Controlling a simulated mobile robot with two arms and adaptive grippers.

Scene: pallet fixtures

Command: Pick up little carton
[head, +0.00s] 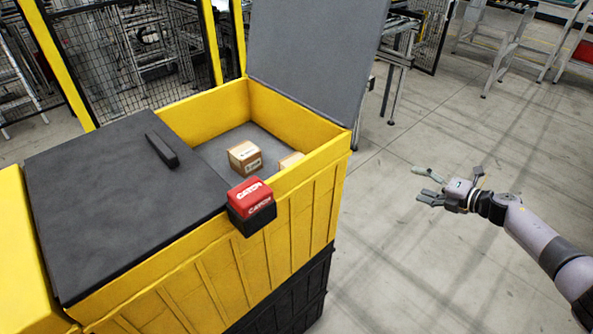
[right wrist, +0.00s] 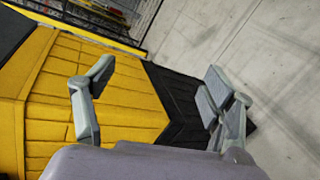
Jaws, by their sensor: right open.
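A little brown carton (head: 245,157) with a printed label sits on the grey floor of the open yellow bin (head: 299,167). A second carton (head: 291,160) is partly hidden behind the bin's front wall, to the right of the first. My right gripper (head: 428,184) is open and empty, out over the floor to the right of the bin and apart from it. In the right wrist view its fingers (right wrist: 146,104) are spread, with the bin's yellow side (right wrist: 100,90) beyond them. My left gripper is not in view.
A dark lid (head: 318,50) stands raised behind the bin. A closed dark cover (head: 100,190) lies to the left. A red and black latch block (head: 251,205) sits on the front rim. The floor between bin and arm is clear.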

